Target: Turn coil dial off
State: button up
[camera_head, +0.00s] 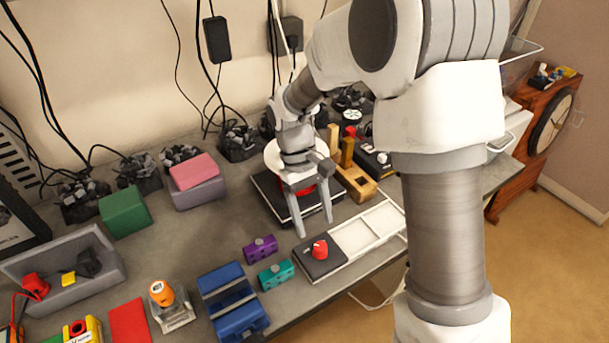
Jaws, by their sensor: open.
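A red dial (320,247) sits on a dark box (318,262) near the table's front edge, joined to a pale framed panel (366,232) on its right. I cannot tell for sure that this is the coil dial. My gripper (315,227) is open, its two fingers pointing down, with the tips just behind the red dial in the picture. No contact with the dial shows. Behind the fingers is a flat black plate (271,188) with something red (304,190) on it, partly hidden by my gripper. I cannot read which way the dial points.
Purple (260,248) and teal (276,274) blocks lie left of the dial, and a blue holder (230,298) farther left. A wooden stand (355,181) and a black box with a knob (375,158) stand behind right. Some grey tabletop (200,232) is bare.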

jog(key=v, duration=1.1)
jog(key=shift+r, duration=0.15)
jog(key=s+d+r+m+t+y, duration=0.1)
jog(key=s+d+r+m+t, duration=0.2)
jog(key=s+d, duration=0.3)
jog(key=s+d+r+m+t+y, duration=0.1)
jog(key=s+d+r+m+t, duration=0.2)
jog(key=s, duration=0.8)
jog(key=d+r+t, duration=0.2)
jog(key=d+t, duration=0.1)
jog(key=d, duration=0.1)
jog(key=shift+r, duration=0.4)
